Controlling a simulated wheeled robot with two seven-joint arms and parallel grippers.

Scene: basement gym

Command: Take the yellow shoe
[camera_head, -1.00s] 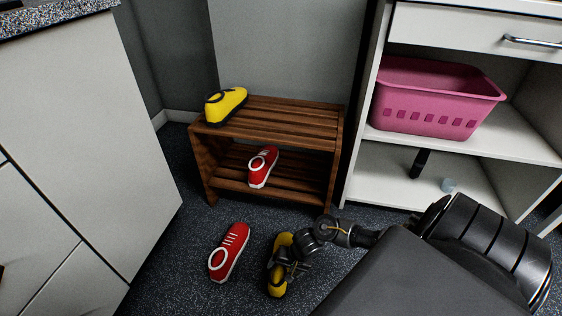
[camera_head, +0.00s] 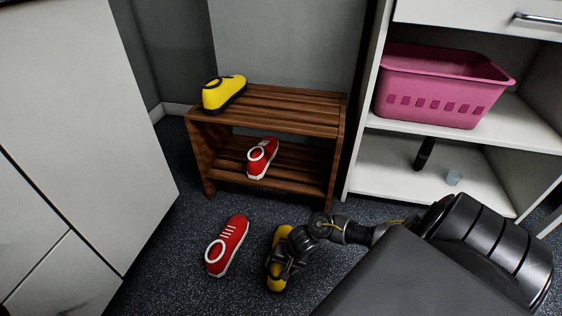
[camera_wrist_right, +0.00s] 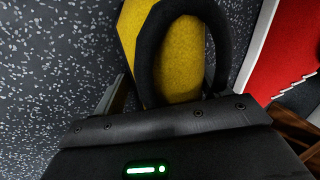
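A yellow shoe (camera_head: 277,276) with dark trim lies on the floor, partly covered by my right gripper (camera_head: 288,262). In the right wrist view the yellow shoe (camera_wrist_right: 180,62) shows close up, its dark collar ring in front of the palm. The right gripper's fingers (camera_wrist_right: 165,88) stand apart, one on each side of the shoe; whether they press on it is unclear. Another yellow shoe (camera_head: 223,93) stands on the top of the wooden rack (camera_head: 290,103). My left gripper is out of view.
A red shoe (camera_head: 228,246) lies on the floor left of the gripper. Another red shoe (camera_head: 262,159) is on the rack's lower shelf. A white shelf unit (camera_head: 400,186) with a pink basket (camera_head: 440,88) stands right. A white cabinet (camera_head: 85,120) stands left.

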